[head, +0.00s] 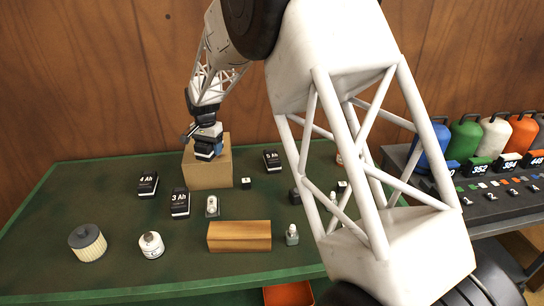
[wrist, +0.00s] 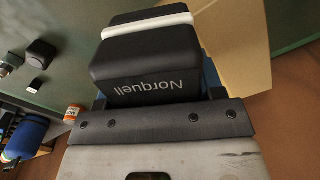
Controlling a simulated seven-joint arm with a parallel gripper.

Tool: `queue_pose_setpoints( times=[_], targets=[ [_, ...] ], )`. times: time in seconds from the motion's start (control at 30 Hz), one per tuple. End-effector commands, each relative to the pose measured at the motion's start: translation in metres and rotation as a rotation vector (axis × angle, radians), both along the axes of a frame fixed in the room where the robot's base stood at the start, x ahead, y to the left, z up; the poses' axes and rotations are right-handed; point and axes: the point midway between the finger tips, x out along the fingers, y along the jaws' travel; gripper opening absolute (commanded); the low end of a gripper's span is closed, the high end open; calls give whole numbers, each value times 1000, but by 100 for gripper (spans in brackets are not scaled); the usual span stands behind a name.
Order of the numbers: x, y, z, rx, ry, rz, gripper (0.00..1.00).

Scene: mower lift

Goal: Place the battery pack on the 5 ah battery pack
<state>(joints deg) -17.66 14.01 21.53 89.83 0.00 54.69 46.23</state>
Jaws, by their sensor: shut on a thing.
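My gripper (head: 205,139) is shut on a black battery pack (wrist: 150,60) with a white band and the word "Norquell". In the head view the held battery pack (head: 207,152) is in front of the upper part of a tan box; I cannot tell whether they touch. The 5 Ah battery pack (head: 272,160) is a dark block with white lettering on the green table, right of the tan box and of my gripper. The 4 Ah pack (head: 148,184) and 3 Ah pack (head: 180,203) lie to the left and front.
The tan box (head: 207,172) stands at the back of the green table. A wooden block (head: 239,236), a filter (head: 88,243), a white jar (head: 151,245) and a small bottle (head: 292,235) stand in front. My arm hides part of the table's right side. Coloured canisters (head: 465,138) stand far right.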

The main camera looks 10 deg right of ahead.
Motion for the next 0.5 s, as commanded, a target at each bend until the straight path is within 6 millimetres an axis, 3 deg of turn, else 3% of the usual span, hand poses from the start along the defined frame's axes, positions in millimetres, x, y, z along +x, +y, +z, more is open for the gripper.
queue_pose_setpoints(
  times=[0.1,0.5],
  targets=[
    [-1,-38,2,1,-3,-42,23],
    [-20,-150,-1,1,-3,-172,23]
  ],
)
